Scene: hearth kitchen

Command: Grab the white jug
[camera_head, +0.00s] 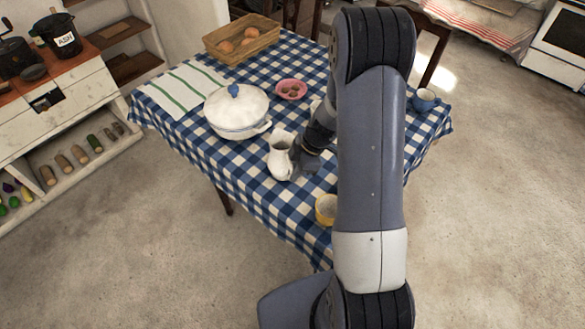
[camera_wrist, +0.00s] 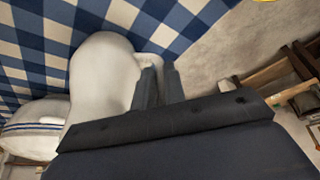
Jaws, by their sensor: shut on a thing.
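The white jug (camera_head: 280,155) stands upright on the blue-and-white checked tablecloth (camera_head: 245,173), near the table's front left edge. My gripper (camera_head: 300,160) is at the jug's right side in the head view, partly hidden by my arm. In the wrist view the jug (camera_wrist: 100,78) fills the left middle, and my gripper's dark fingers (camera_wrist: 155,85) are shut on its handle side. The exact contact of the fingertips is partly hidden.
A lidded white tureen (camera_head: 236,112) stands close behind and left of the jug. A yellow bowl (camera_head: 326,209), a pink bowl of small items (camera_head: 291,90), a basket (camera_head: 242,40), a striped towel (camera_head: 184,89) and a blue cup (camera_head: 424,100) are also on the table.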

